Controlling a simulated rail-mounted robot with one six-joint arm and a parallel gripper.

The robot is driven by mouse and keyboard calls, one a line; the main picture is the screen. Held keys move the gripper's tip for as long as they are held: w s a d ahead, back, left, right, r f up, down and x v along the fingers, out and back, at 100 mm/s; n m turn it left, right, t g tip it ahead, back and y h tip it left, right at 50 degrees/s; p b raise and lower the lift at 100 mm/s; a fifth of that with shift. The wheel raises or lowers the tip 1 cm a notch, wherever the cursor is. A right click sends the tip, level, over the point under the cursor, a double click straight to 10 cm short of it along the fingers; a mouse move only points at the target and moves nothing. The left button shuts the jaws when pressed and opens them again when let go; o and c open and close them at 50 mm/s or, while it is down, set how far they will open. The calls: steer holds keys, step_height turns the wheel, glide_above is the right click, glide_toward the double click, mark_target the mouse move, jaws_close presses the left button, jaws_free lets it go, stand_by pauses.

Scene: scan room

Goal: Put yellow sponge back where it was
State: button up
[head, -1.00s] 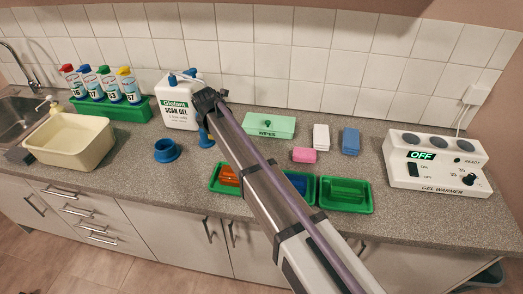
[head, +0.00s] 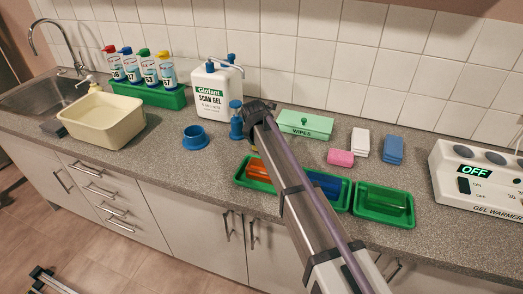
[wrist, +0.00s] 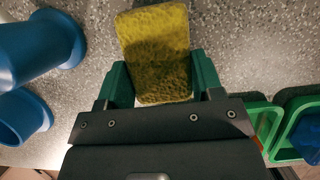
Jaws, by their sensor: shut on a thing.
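The yellow sponge (wrist: 155,45) shows in the wrist view between the two green fingers of my gripper (wrist: 163,85). The gripper is shut on it, and the sponge sticks out past the fingertips over the speckled grey counter. I cannot tell how high above the counter it is. In the head view my gripper (head: 258,112) is just right of the blue upright stand and in front of the wall, left of the wipes box.
A blue stand (head: 236,122) and blue ring (head: 196,138) are left of my gripper. The scan gel bottle (head: 213,98) stands behind. Green trays (head: 384,218) lie in front, the wipes box (head: 304,124) to the right. Pink (head: 341,158), white (head: 361,143) and blue (head: 394,150) blocks lie further right.

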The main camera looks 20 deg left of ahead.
steer(key=shift+f, duration=0.45)
steer(key=o, duration=0.9)
steer(key=shift+r, duration=0.1)
steer(key=p+v, duration=1.1)
steer(key=v, duration=0.1)
steer(key=shift+p, duration=0.35)
steer(key=shift+r, duration=0.1)
